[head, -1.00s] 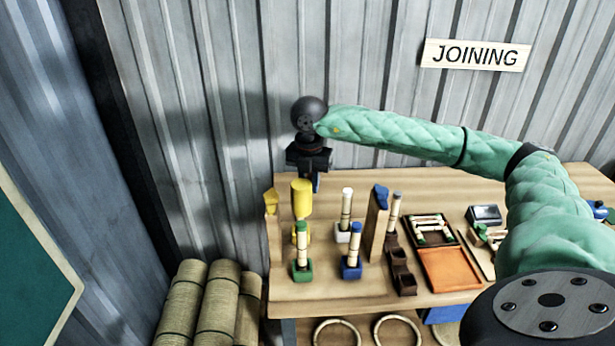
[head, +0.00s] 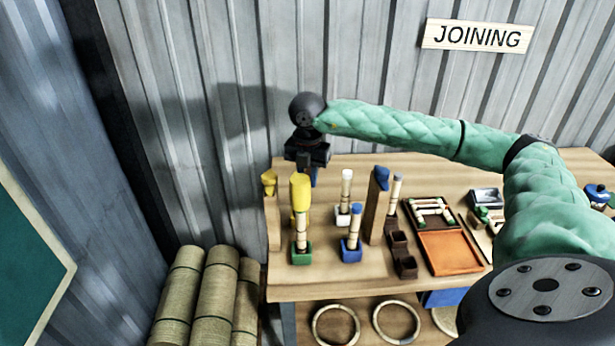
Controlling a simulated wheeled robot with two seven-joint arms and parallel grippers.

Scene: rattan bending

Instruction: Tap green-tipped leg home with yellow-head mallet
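My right gripper (head: 307,160) is above the back left of the bench, its arm coming in from the right. The yellow mallet head (head: 300,193) stands upright just in front of and below it, moving with it; the handle and finger gap are hidden. The green-tipped leg (head: 301,236) stands upright in a green block (head: 301,255) directly below the mallet head in the picture. The head now covers the leg's green tip, so I cannot tell whether they touch. My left gripper is not in view.
A blue-tipped leg (head: 353,240) and a white-tipped leg (head: 346,191) stand in blocks to the right. A post with an empty yellow cradle (head: 268,181) is at left. A post with a blue top (head: 381,178), brown cups (head: 405,265) and an orange tray (head: 448,253) are farther right.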

